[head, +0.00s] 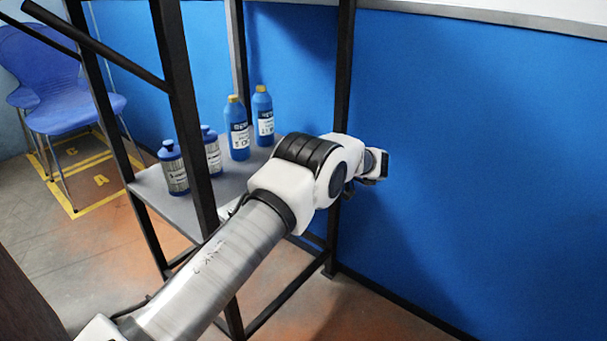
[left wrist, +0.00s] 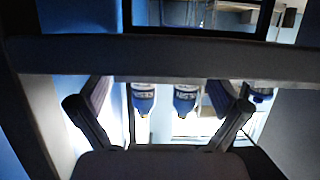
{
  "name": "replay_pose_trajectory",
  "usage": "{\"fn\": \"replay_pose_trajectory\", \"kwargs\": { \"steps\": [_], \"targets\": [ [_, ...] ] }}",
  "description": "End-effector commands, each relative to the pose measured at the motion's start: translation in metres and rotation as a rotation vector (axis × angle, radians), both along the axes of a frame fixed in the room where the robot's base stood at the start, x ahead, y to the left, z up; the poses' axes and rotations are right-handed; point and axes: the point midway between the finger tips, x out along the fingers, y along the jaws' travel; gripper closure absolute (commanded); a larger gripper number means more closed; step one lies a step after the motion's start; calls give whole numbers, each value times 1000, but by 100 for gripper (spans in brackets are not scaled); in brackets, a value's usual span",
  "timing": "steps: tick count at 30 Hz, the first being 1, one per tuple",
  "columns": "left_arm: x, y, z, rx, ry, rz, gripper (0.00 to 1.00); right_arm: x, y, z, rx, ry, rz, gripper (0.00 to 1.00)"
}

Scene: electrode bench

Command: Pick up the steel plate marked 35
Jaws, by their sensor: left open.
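No steel plate marked 35 shows in either view. My left gripper (head: 375,165) is at the end of my left arm in the head view, in front of the blue wall panel and right of the rack's dark post. In the left wrist view its two dark fingers stand wide apart (left wrist: 160,106) with nothing held between them. My right gripper is not in view.
A dark-framed rack has a grey shelf (head: 150,187) with two tall blue bottles (head: 238,130) and two shorter blue-capped containers (head: 172,165). A grey bar (left wrist: 160,58) crosses the left wrist view. A blue chair (head: 72,110) stands at the left.

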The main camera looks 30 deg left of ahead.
Motion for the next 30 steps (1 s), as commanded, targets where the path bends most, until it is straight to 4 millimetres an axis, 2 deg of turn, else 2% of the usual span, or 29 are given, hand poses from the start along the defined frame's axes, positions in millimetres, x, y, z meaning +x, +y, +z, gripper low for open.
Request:
{"fn": "replay_pose_trajectory", "kwargs": {
  "steps": [6,8,9,13,14,23,30],
  "targets": [
    [1,3,1,1,-1,-2,0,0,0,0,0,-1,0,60],
    [1,3,0,1,0,-1,18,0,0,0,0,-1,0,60],
    [1,3,0,1,0,-1,32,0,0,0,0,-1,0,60],
    [0,3,0,1,0,-1,78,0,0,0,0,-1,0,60],
    [1,3,1,2,-2,-2,80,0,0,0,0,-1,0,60],
    [1,3,5,1,-1,-1,81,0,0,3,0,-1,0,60],
    [1,3,33,2,-2,-2,81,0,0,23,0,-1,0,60]
  ]
}}
